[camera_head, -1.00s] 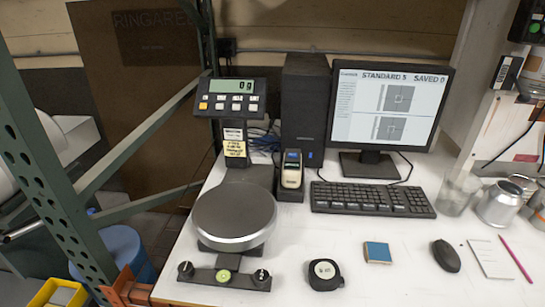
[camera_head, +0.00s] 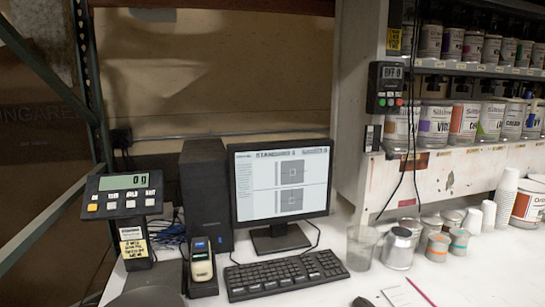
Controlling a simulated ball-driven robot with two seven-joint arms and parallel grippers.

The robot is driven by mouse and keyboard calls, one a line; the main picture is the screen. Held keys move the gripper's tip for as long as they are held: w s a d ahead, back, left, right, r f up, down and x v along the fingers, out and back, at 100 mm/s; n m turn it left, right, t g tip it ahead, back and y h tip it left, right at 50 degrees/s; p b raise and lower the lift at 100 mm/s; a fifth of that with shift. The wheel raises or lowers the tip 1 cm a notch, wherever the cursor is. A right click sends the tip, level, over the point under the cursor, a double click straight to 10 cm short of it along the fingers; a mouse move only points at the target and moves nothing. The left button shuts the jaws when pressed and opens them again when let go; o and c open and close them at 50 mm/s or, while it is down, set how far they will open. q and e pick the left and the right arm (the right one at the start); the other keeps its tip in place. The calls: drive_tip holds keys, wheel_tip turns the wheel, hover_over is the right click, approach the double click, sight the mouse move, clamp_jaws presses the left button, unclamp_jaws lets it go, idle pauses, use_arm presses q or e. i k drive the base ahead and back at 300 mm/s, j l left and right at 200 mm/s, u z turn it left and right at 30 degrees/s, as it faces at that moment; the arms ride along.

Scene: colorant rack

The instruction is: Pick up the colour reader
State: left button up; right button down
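The colour reader (camera_head: 201,266) is a small handheld device with a pale body and a small lit blue screen. It stands upright in a dark cradle (camera_head: 204,288) on the white table, between the scale's display and the keyboard. Neither of my grippers is in view.
The scale display (camera_head: 123,194) stands to the left of the reader, and a black computer tower (camera_head: 207,190) is behind it. A monitor (camera_head: 281,186) and keyboard (camera_head: 286,275) are to its right. A glass (camera_head: 361,247) and metal cans (camera_head: 398,248) stand farther right, below shelves of paint tins (camera_head: 464,123).

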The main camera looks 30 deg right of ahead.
sight(201, 258)
drive_tip(key=l+z, duration=0.7)
drive_tip(key=l, duration=0.2)
drive_tip(key=l+z, duration=0.35)
